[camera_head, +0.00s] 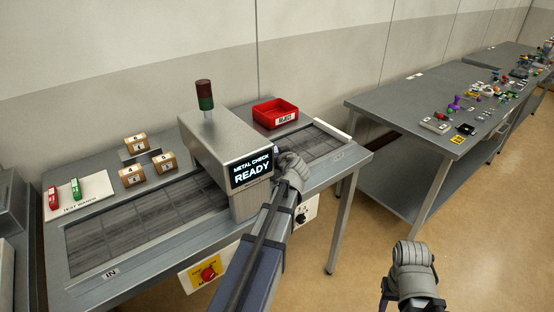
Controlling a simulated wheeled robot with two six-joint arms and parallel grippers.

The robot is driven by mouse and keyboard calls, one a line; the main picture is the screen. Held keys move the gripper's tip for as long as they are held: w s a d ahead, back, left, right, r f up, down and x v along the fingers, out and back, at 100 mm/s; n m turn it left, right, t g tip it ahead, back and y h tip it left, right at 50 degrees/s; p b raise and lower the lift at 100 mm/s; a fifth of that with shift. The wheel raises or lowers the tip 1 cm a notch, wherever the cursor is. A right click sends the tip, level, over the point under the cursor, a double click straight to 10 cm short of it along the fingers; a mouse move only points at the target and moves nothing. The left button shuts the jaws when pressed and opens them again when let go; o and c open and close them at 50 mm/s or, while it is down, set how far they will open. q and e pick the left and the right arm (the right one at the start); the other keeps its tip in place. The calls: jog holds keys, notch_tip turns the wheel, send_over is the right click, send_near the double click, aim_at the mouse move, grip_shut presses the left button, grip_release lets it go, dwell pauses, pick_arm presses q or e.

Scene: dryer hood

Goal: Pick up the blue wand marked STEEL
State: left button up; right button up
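I do not see a blue wand or the word STEEL anywhere. A white mat labelled TEST WANDS (94,198) lies at the left end of the table. A red wand (53,198) and a green wand (76,189) lie on it, and its right part is bare. My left arm reaches up across the middle, and its grey end (291,167) is by the right side of the metal checker, far from the mat. Its fingers and anything in them are hidden. My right arm's grey end (413,256) is at lower right over the floor; its fingers cannot be made out.
The metal checker (215,140) reads METAL CHECK READY and straddles a conveyor (150,215). Several numbered blocks (134,176) stand behind the belt. A red REJECT tray (275,112) is at the back. A second table (400,105) with many small items is at right.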

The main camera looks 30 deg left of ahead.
pick_arm(q)
jog(key=shift+w+a+f, duration=0.25)
jog(key=shift+w, duration=0.05)
jog(key=shift+r, duration=0.1)
jog(key=shift+c, duration=0.5)
grip_shut()
